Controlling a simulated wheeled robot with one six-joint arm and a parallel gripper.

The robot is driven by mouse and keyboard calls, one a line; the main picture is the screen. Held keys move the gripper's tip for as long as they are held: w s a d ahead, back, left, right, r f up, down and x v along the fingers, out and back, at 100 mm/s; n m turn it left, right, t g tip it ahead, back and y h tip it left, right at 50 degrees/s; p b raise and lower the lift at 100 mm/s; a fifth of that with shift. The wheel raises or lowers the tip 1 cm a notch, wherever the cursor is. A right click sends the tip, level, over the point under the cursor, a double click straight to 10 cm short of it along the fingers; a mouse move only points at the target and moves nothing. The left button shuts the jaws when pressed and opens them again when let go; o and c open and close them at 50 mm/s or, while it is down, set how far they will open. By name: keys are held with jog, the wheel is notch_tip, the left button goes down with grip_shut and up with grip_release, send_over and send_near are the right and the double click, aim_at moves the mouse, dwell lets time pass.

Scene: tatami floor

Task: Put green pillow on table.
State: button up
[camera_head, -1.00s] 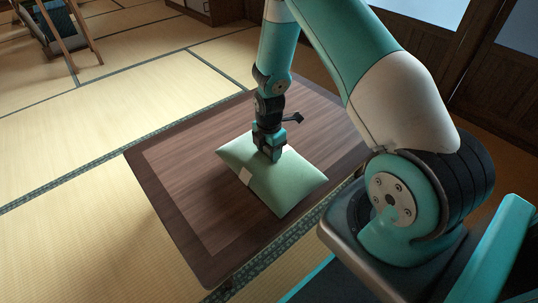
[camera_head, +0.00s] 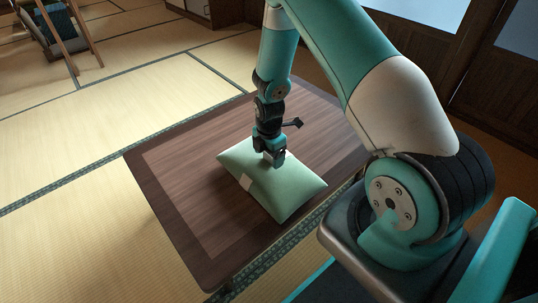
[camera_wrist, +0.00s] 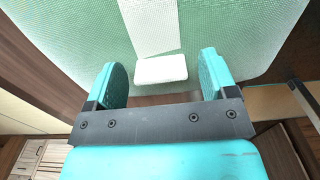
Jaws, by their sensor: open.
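The green pillow (camera_head: 283,190) lies flat on the dark wooden table (camera_head: 190,215), towards its right side, with a pale label on its left part. In the wrist view the pillow (camera_wrist: 230,35) fills the upper part, with its pale band and a white patch between the fingers. My gripper (camera_head: 274,160) is just above the middle of the pillow, pointing down. In the wrist view my gripper (camera_wrist: 165,80) has its two teal fingers wide apart with nothing held between them. I cannot tell whether the fingertips still touch the pillow.
Tatami floor (camera_head: 70,145) lies open to the left of the table. A wooden-framed chair-like item (camera_head: 60,35) stands at the far upper left. Dark wooden doors (camera_head: 430,35) stand at the back right. The table's left part is bare.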

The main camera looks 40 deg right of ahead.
notch_tip(320, 180, up, 11)
jog(key=p, duration=0.4)
jog(key=s+a+r+m+y, duration=0.1)
jog(key=s+a+r+m, duration=0.15)
jog(key=a+r, duration=0.5)
jog(key=s+a+r+m+y, duration=0.1)
jog(key=s+a+r+m, duration=0.15)
jog(key=a+r, duration=0.45)
jog(key=s+a+r+m+y, duration=0.1)
jog(key=s+a+r+m, duration=0.2)
jog(key=s+r, duration=0.3)
jog(key=s+a+r+m+y, duration=0.1)
jog(key=s+a+r+m, duration=0.2)
jog(key=s, duration=0.8)
notch_tip(320, 180, up, 4)
jog(key=shift+a+f, duration=0.2)
jog(key=shift+a, duration=0.85)
